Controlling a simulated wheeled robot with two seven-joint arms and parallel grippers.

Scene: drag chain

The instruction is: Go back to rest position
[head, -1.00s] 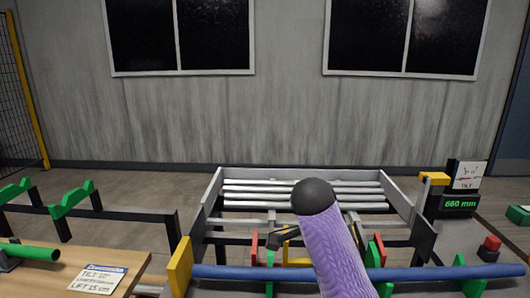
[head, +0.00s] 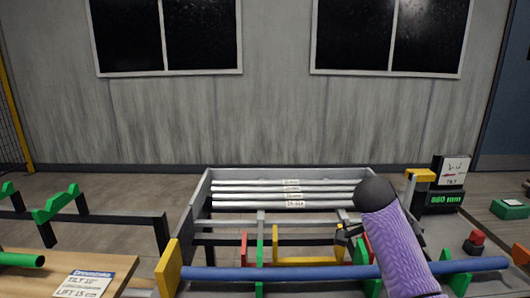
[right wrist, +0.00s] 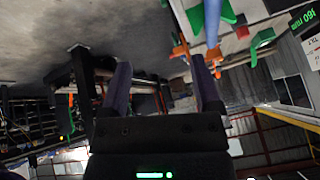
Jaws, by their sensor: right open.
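My right arm, in a purple sleeve with a dark rounded joint, rises in front of the rack in the head view. My right gripper (head: 346,236) is dark and partly hidden behind it. In the right wrist view its two fingers (right wrist: 164,82) stand wide apart with nothing between them. My left gripper is not in view. A long blue bar (head: 280,273) lies across the front of the rack, by the green uprights; it also shows beyond the fingers in the right wrist view (right wrist: 212,24). The right gripper appears apart from the bar.
A grey rack (head: 200,197) holds several silver bars (head: 240,197) at the back. A wooden table (head: 120,265) with a green tube (head: 18,260) and a label card (head: 80,284) stands at left. A red button (head: 475,240) and a green display (head: 444,199) stand at right.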

